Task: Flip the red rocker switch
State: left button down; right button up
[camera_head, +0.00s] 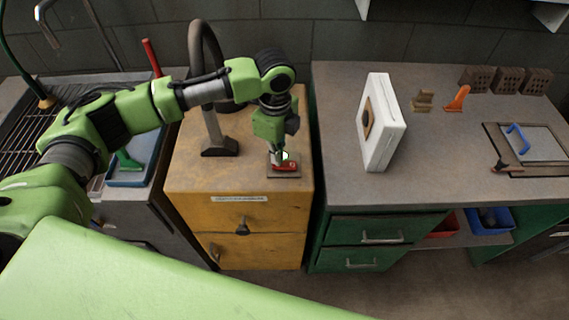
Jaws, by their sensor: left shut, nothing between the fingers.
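The red rocker switch (288,167) sits on a dark base plate (284,175) on top of the yellow cabinet (235,183), near its front right. My left gripper (280,158) points down at the switch from above and is shut and empty. Its tips are at or just over the switch's back left part and hide some of it. I cannot tell whether they touch it. My right gripper is not in view.
A dark curved pipe on a foot (221,147) stands left of the switch. A white panel with a round opening (381,122) stands upright on the grey-topped green bench (340,100) to the right. A blue tray (135,175) lies at the left. The yellow cabinet's front top is clear.

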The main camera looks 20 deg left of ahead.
pick_arm(q)
jog(key=shift+f, duration=0.6)
jog(key=shift+r, duration=0.1)
notch_tip(320, 180, up, 7)
jog(key=p, duration=0.8)
dwell(0.3)
dwell(0.4)
